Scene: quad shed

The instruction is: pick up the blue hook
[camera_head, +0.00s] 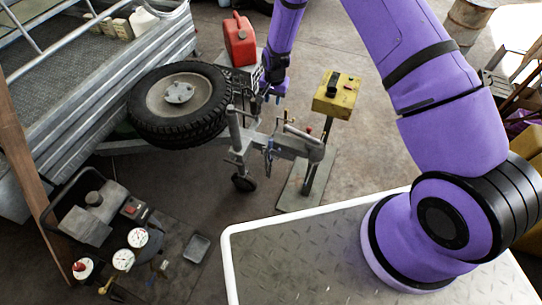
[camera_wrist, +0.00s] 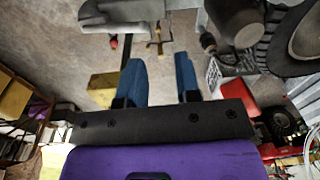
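A small bluish piece (camera_head: 268,154), which looks like the blue hook, hangs at the trailer's drawbar in the head view. It is small there, and its shape is hard to make out. I cannot pick it out in the wrist view. My gripper (camera_head: 267,99) is above and behind it, pointing down near the spare wheel, apart from the bluish piece.
The trailer's spare wheel (camera_head: 180,104) is left of my gripper. A red fuel can (camera_head: 240,40) stands behind. A yellow control box (camera_head: 337,95) on a post stands to the right. The metal drawbar (camera_head: 290,143) lies in front. Gauges (camera_head: 123,259) lie at lower left.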

